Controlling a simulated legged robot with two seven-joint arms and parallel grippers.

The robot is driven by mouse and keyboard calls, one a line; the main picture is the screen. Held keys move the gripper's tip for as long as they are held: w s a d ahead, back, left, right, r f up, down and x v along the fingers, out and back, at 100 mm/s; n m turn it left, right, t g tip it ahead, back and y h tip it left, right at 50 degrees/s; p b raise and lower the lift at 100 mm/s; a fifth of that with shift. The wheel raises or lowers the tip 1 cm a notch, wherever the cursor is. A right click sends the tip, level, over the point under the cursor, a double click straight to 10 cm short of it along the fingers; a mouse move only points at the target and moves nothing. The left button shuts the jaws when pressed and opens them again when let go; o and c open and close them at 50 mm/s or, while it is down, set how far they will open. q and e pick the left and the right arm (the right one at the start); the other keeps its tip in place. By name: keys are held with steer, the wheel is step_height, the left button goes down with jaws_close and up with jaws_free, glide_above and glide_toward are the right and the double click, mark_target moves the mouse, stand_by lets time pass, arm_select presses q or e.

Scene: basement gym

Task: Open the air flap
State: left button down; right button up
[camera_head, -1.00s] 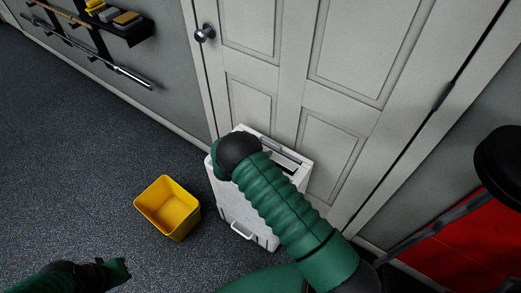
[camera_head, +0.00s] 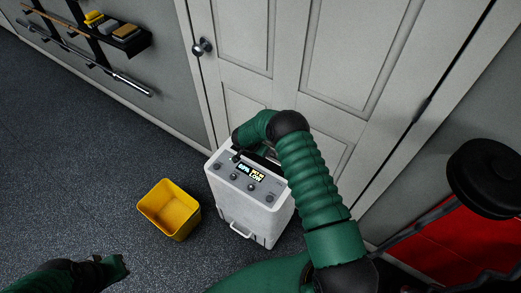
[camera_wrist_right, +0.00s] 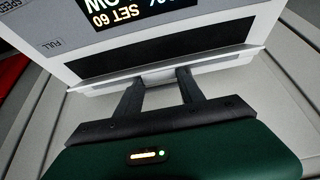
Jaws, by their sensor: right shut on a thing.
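A white dehumidifier-like unit (camera_head: 243,212) stands on the floor against the door. Its grey top panel (camera_head: 236,178) has knobs and a lit display. A dark slot with a pale lip, seemingly the air flap (camera_wrist_right: 225,62), runs along the panel's edge in the right wrist view. My right gripper (camera_wrist_right: 158,80) has its two fingers at this lip and is shut on it, with the tips partly hidden. In the head view my right arm reaches over the unit's back edge. My left gripper (camera_head: 122,266) is low at the left, away from the unit; its jaws are unclear.
A yellow bin (camera_head: 169,208) stands on the floor just left of the unit. A white door (camera_head: 300,60) with a round knob is close behind. A wall shelf (camera_head: 125,38) hangs at upper left. A black and red object (camera_head: 485,180) stands at right. The left floor is clear.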

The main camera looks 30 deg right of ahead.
steer(key=shift+w+r, duration=0.1)
steer(key=shift+w, duration=0.05)
steer(key=o, duration=1)
steer(key=shift+c, duration=0.2)
steer(key=o, duration=0.4)
steer(key=p+v, duration=0.2)
steer(key=v, duration=1.4)
steer(key=shift+r, duration=0.2)
